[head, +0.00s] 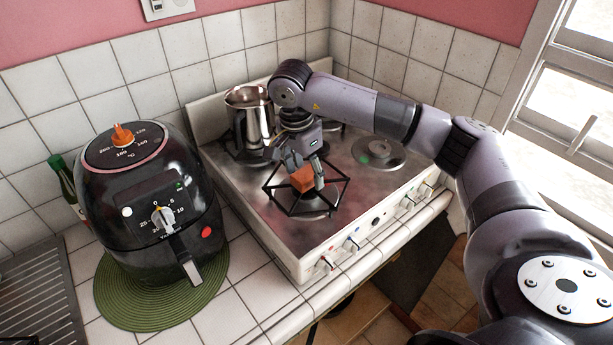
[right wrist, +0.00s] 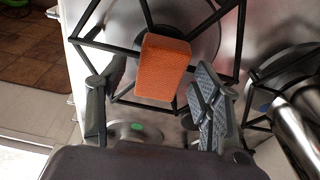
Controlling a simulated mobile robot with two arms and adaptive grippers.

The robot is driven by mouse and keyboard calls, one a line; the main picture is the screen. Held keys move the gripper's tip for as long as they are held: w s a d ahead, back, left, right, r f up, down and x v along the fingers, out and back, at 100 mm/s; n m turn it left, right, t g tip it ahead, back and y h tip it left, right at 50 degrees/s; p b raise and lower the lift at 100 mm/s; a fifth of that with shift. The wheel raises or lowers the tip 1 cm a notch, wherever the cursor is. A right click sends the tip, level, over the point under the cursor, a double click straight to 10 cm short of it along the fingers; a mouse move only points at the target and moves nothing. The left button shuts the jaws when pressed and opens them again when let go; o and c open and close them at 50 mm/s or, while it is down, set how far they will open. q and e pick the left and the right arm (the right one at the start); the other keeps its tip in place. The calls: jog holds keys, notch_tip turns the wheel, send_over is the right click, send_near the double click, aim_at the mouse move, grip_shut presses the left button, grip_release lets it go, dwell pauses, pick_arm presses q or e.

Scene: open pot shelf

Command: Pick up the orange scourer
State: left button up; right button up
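The orange scourer (head: 302,180) is a small block at the front burner's black grate on the stove. In the right wrist view the scourer (right wrist: 163,68) lies ahead of the fingers, over the grate bars. My right gripper (head: 306,174) reaches down over it with its fingers spread to either side. In the right wrist view the right gripper (right wrist: 155,105) is open, with a clear gap between the scourer and the left-hand finger; the other finger is closer to it. My left gripper is not in view.
A metal pitcher (head: 248,118) stands on the back left burner, close to my right wrist. A black air fryer (head: 150,205) stands on a green round mat (head: 115,305) left of the stove. A green bottle (head: 64,182) is behind it. The stove's right side is free of pots.

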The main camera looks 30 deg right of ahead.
aim_at(305, 173)
jog(key=c, duration=0.8)
jog(key=shift+r, duration=0.2)
notch_tip(305, 173, up, 5)
jog(key=shift+w+f+b, duration=0.1)
jog(key=shift+b, duration=0.75)
notch_tip(305, 173, up, 15)
jog(key=shift+f+p, duration=0.1)
jog(key=shift+p, duration=0.9)
jog(key=o, duration=0.3)
jog(key=c, duration=0.5)
jog(key=shift+d, duration=0.1)
